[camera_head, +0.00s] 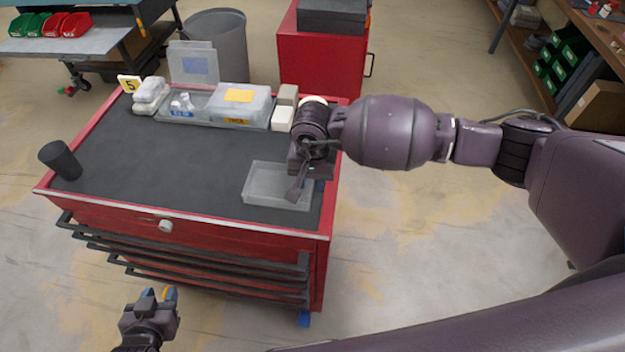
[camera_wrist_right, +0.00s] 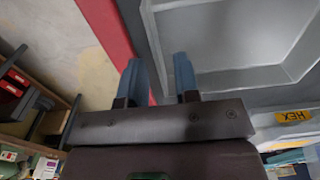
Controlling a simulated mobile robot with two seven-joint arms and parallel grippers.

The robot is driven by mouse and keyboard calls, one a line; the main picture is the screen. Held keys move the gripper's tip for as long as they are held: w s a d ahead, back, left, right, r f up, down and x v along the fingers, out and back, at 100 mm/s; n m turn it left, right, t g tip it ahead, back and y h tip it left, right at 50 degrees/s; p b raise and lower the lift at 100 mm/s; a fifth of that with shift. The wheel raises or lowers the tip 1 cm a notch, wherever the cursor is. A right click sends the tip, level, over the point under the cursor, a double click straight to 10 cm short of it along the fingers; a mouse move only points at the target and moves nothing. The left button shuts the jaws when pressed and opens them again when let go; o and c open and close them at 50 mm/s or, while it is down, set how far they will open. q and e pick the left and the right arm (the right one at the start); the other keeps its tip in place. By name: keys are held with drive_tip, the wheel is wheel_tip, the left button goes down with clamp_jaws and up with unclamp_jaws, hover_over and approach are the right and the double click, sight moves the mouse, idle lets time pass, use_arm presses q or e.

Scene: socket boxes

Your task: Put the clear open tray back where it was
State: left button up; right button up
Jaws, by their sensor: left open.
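The clear open tray (camera_head: 262,196) lies empty on the cart's dark top near its front right corner. It also shows in the right wrist view (camera_wrist_right: 235,80). My right gripper (camera_head: 308,188) is at the tray's right side, pointing down. In the right wrist view its fingers (camera_wrist_right: 158,75) are apart, one over the tray's inside and one outside its wall, with gaps visible beside the wall. Whether the tips reach below the rim is hard to tell. My left gripper (camera_head: 160,294) is open and empty, in front of the cart and away from the tray.
Along the back of the red cart (camera_head: 200,218) stand a divided container with a clear lidded box (camera_head: 232,104), white boxes (camera_head: 283,118) and a "5" marker (camera_head: 130,84). A black cup (camera_head: 61,160) stands at the left. The middle of the cart top is clear.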

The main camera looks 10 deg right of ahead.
wheel_tip(320, 180, up, 11)
drive_tip(key=b, duration=0.1)
idle(0.3)
drive_tip(key=s+a+r+m+g+y, duration=0.1)
drive_tip(key=s+a+m+g+y, duration=0.4)
drive_tip(key=s+a+m+y, duration=0.8)
drive_tip(key=w+d+r+m+t+y, duration=0.1)
drive_tip(key=w+d+m+t+y, duration=0.25)
drive_tip(key=m+t, duration=0.6)
drive_tip(key=w+d+r+m+t+y, duration=0.1)
drive_tip(key=w+d+m+t+y, duration=0.35)
drive_tip(key=m, duration=0.75)
drive_tip(key=d+f+m+t+h, duration=0.9)
drive_tip(key=m+h, duration=0.3)
drive_tip(key=m, duration=0.4)
drive_tip(key=s+d+f+m+g+h, duration=0.6)
drive_tip(key=s+d+f+m+h, duration=0.3)
drive_tip(key=s+d+f+m, duration=0.4)
drive_tip(key=d+f+m, duration=0.2)
drive_tip(key=d+m, duration=0.1)
drive_tip(key=m, duration=0.1)
drive_tip(key=shift+s+d+f, duration=0.2)
drive_tip(key=shift+f, duration=0.1)
